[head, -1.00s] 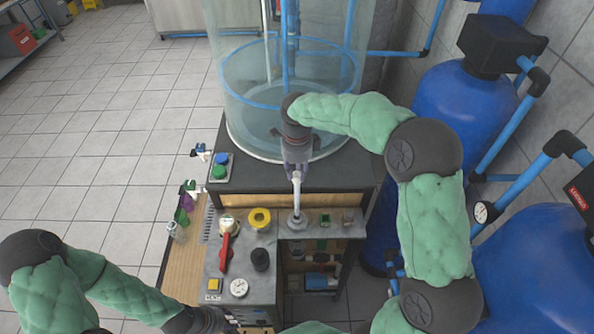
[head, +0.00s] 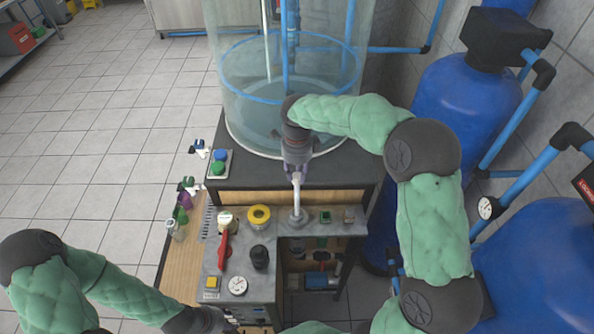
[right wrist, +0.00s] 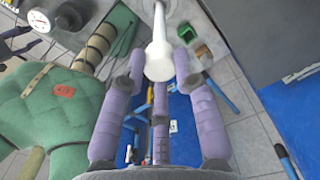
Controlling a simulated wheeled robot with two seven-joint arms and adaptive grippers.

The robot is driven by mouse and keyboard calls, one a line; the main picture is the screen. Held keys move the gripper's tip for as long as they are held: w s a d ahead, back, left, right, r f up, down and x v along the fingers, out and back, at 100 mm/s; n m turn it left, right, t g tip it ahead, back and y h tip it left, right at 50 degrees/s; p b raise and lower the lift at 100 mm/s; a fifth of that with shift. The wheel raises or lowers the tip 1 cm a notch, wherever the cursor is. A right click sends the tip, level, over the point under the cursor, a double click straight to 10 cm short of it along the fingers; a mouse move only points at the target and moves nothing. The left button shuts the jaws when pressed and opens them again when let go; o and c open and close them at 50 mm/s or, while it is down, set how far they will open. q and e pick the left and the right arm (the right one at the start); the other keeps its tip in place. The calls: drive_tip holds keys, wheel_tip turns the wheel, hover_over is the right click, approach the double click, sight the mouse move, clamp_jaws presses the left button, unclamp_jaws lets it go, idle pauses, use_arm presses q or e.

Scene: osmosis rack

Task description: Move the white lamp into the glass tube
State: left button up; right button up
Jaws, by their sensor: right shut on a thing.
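The white lamp (head: 297,190) is a slim white rod standing roughly upright. My right gripper (head: 296,172) is shut on its top end from above. In the right wrist view the lamp (right wrist: 160,50) sits between the purple fingers of the right gripper (right wrist: 160,78). Its lower end meets a round grey fitting (head: 297,216) on the rack's panel. I cannot tell how deep it is in there, and no separate glass tube shows clearly at that spot. My left gripper (head: 212,322) is at the bottom edge, partly cut off; its jaws are unclear.
A large clear cylinder (head: 240,60) with water stands behind the lamp on the rack's dark top. A yellow ring (head: 258,216), a red lever (head: 224,250), a black knob (head: 260,257) and a gauge (head: 238,285) crowd the panel. Blue tanks (head: 455,110) stand right.

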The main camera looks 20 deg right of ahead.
drive_tip(key=shift+f+b, duration=0.35)
drive_tip(key=shift+f, duration=0.4)
drive_tip(key=b, duration=0.5)
hover_over(297, 206)
drive_tip(key=shift+w+d+f, duration=0.1)
drive_tip(key=shift+w+f, duration=0.05)
drive_tip(key=shift+f, duration=1)
drive_tip(key=shift+w+d+f, duration=0.1)
drive_tip(key=shift+w+f, duration=0.05)
drive_tip(key=shift+f, duration=1.05)
drive_tip(key=shift+w+f, duration=0.15)
drive_tip(key=shift+f, duration=1)
drive_tip(key=shift+f+b, duration=2.55)
drive_tip(key=shift+f, duration=0.95)
drive_tip(key=shift+f+b, duration=1.05)
drive_tip(key=shift+f, duration=0.35)
drive_tip(key=o, duration=0.9)
drive_tip(key=shift+o, duration=0.2)
